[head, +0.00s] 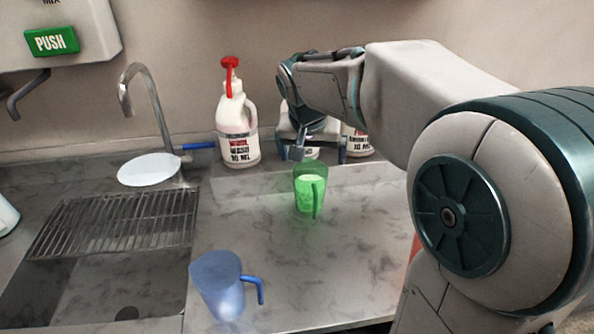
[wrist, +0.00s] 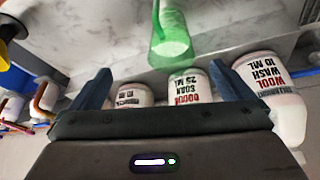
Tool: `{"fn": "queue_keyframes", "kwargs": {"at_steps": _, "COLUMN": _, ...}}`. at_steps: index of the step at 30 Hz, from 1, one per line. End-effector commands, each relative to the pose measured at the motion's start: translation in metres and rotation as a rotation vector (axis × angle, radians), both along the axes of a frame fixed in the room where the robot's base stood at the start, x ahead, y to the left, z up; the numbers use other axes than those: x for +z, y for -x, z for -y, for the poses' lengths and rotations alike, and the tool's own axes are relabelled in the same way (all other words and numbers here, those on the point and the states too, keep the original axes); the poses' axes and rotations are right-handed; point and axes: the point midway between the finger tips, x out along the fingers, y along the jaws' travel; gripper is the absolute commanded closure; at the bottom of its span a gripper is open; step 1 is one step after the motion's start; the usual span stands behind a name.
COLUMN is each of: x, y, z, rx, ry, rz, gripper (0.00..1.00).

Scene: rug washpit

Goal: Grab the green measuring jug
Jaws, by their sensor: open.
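The green measuring jug (head: 310,190) stands upright on the steel counter, translucent, with pale contents low inside and its handle toward the camera. In the wrist view the jug (wrist: 171,42) shows at the top centre, beyond the fingers and partly cut off by the frame. My gripper (head: 320,154) is open and empty, above and behind the jug, near the row of bottles at the wall. Its two dark blue fingers (wrist: 160,88) are spread apart in the wrist view. The jug is not between them.
A white bottle with a red pump (head: 238,130) stands left of my gripper; more labelled bottles (wrist: 190,92) stand behind it. A blue jug (head: 222,285) is at the front. A sink with a wire rack (head: 115,222), tap and white disc (head: 150,169) is left. Counter right of the green jug is clear.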

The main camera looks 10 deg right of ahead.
Motion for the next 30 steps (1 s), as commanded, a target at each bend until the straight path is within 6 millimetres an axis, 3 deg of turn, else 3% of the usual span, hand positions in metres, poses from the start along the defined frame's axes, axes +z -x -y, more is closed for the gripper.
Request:
{"fn": "queue_keyframes", "kwargs": {"at_steps": 3, "x": -0.012, "y": -0.030, "z": -0.005, "rx": -0.044, "ry": -0.019, "rz": 0.013, "gripper": 0.00}}
{"fn": "queue_keyframes", "kwargs": {"at_steps": 6, "x": -0.014, "y": -0.043, "z": -0.007, "rx": -0.068, "ry": -0.029, "rz": 0.021, "gripper": 0.00}}
{"fn": "queue_keyframes", "kwargs": {"at_steps": 11, "x": -0.024, "y": -0.053, "z": -0.006, "rx": -0.080, "ry": -0.033, "rz": 0.023, "gripper": 0.00}}
{"fn": "queue_keyframes", "kwargs": {"at_steps": 21, "x": -0.081, "y": -0.074, "z": 0.003, "rx": -0.079, "ry": -0.034, "rz": 0.021, "gripper": 0.00}}
{"fn": "queue_keyframes", "kwargs": {"at_steps": 30, "x": -0.104, "y": -0.081, "z": 0.009, "rx": -0.080, "ry": -0.033, "rz": 0.022, "gripper": 0.00}}
